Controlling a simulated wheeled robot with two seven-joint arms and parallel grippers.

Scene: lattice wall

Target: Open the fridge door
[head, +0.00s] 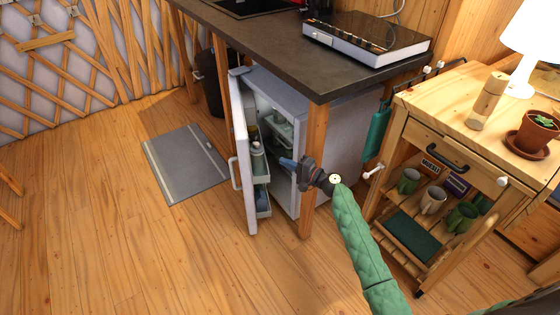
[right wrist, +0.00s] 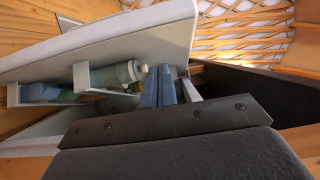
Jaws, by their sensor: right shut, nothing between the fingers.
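The small white fridge (head: 345,140) stands under the dark countertop. Its door (head: 240,125) stands wide open, swung out to the left, with a white handle (head: 233,173) on its outer side. Bottles and other items sit in the door shelves (head: 263,180). My right gripper (head: 285,163) is shut and empty, its blue fingers in the opening between the door and the fridge body. In the right wrist view the fingers (right wrist: 166,85) are together in front of the door's inner side (right wrist: 120,40); whether they touch it I cannot tell. My left gripper is not in view.
A wooden post (head: 313,165) stands by the fridge, close to my right gripper. A wooden cart (head: 455,105) with mugs, a lamp and a plant is at right. A grey mat (head: 185,162) lies left of the door. The floor in front is clear.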

